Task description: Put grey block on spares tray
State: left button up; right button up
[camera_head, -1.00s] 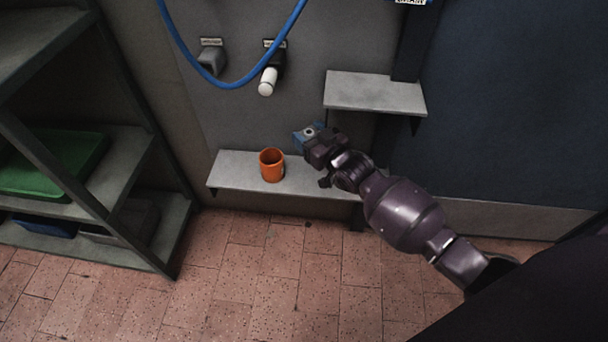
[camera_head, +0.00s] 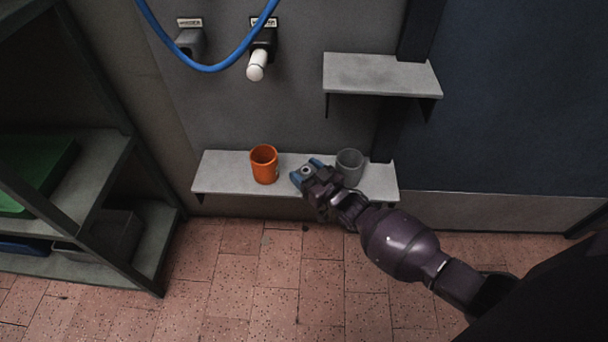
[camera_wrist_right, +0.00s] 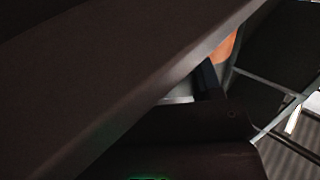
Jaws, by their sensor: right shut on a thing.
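My right gripper (camera_head: 307,173) is shut on a small grey block (camera_head: 306,171) between its bluish fingertips; only a small part of the block shows. They are over the front of the low wall shelf (camera_head: 225,176), between an orange cup and a grey cup. Whether the block touches the shelf I cannot tell. In the right wrist view, dark gripper parts fill most of the picture, with a pale grey patch beside them. No tray is marked as the spares tray; a green tray (camera_head: 45,170) stands on the rack at the left. My left gripper is not in view.
The orange cup (camera_head: 264,165) and grey cup (camera_head: 349,166) stand close on either side of the gripper. A higher wall shelf (camera_head: 375,75) is empty. A blue hose (camera_head: 215,68) and a white-tipped handle (camera_head: 256,68) are on the wall. The rack (camera_head: 105,165) stands left.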

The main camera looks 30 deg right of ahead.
jog(key=shift+f, duration=0.5)
jog(key=shift+r, duration=0.15)
jog(key=shift+f, duration=0.2)
jog(key=o, duration=1.1)
jog(key=shift+c, duration=0.2)
jog(key=shift+r, duration=0.1)
